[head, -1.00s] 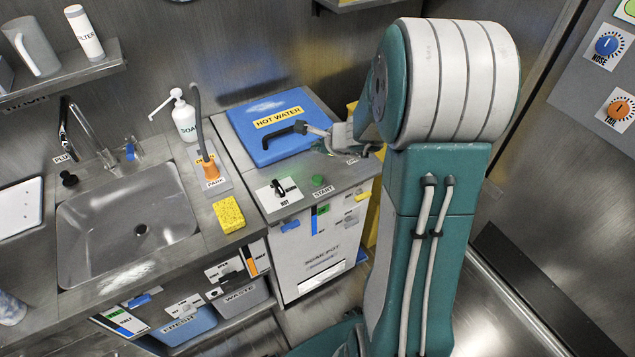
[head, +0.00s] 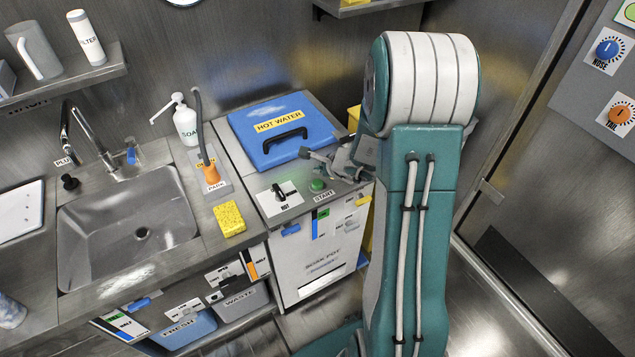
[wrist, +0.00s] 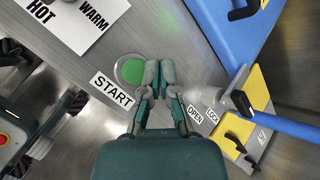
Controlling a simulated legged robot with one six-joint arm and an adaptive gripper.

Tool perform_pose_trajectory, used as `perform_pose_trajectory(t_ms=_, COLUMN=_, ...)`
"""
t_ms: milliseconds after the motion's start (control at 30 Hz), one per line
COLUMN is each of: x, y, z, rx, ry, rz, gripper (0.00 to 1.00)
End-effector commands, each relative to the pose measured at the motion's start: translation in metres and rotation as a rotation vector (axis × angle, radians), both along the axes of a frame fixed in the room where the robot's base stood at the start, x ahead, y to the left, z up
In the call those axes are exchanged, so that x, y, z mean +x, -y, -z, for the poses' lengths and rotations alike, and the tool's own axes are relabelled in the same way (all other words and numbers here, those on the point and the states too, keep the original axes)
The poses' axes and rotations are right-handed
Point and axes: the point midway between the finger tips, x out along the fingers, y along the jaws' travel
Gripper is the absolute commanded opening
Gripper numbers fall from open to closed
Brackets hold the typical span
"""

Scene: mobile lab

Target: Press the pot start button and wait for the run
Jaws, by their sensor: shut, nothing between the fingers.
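The round green start button (head: 317,185) sits on the front of the steel counter unit, by its START label. In the wrist view the button (wrist: 132,70) lies just left of my fingertips, with its right edge close to them. My gripper (wrist: 159,72) is shut, its two fingertips together and empty. In the head view my gripper (head: 345,172) is low over the counter, right of the button and partly hidden by my arm. Whether the fingers touch the counter or the button's rim, I cannot tell. The soak pot front (head: 325,248) is below the button.
The blue HOT WATER lid (head: 262,150) with its black handle is shut behind the button. The HOT/WARM switch (head: 279,192) is left of it. OPEN (wrist: 196,117) and LOCK labels and a blue lever (wrist: 280,122) are on the right. A sink (head: 140,235) is farther left.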

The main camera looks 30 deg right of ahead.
Motion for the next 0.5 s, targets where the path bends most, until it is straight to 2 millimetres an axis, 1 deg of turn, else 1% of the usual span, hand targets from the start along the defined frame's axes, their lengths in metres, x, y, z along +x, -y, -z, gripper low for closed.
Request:
perform_pose_trajectory(t_ms=33, x=0.0, y=0.0, z=0.007, rx=0.003, ry=-0.003, rz=0.001, gripper=0.0)
perform_pose_trajectory(t_ms=100, x=0.0, y=0.0, z=0.014, rx=0.004, ry=-0.002, rz=0.0, gripper=0.0)
perform_pose_trajectory(t_ms=200, x=0.0, y=0.0, z=0.02, rx=0.002, ry=0.0, rz=0.0, gripper=0.0)
perform_pose_trajectory(t_ms=333, x=0.0, y=0.0, z=0.025, rx=0.001, ry=0.0, rz=0.0, gripper=0.0)
perform_pose_trajectory(t_ms=500, x=0.0, y=0.0, z=0.025, rx=0.0, ry=0.001, rz=0.0, gripper=0.0)
